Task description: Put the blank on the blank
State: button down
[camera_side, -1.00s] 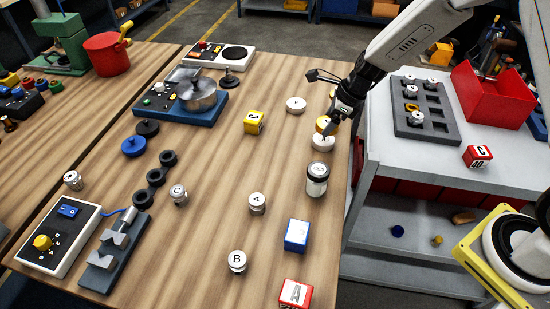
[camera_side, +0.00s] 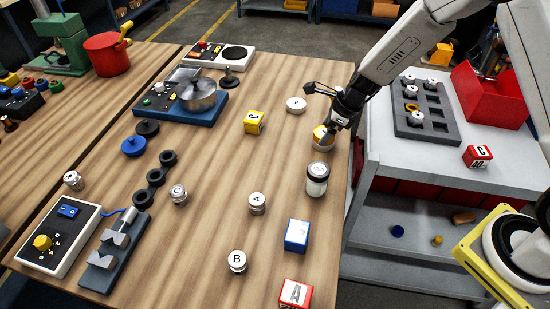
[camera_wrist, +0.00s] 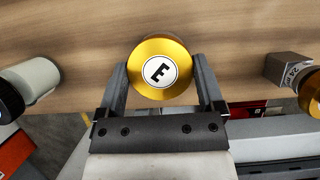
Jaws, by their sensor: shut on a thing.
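A gold round blank marked E (camera_wrist: 161,71) sits between the fingers of my gripper (camera_wrist: 160,82) in the wrist view. My gripper (camera_side: 326,130) is shut on it. I cannot tell whether the two touch. The white blank is hidden in the wrist view.
A white jar with a dark lid (camera_side: 317,180) stands just in front of the gripper. A grey cart (camera_side: 430,160) adjoins the right edge. The table's middle is mostly clear.

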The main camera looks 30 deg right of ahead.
grip_release()
jog(key=shift+f, duration=0.1)
jog(key=v, duration=1.2)
dwell(0.3)
dwell(0.5)
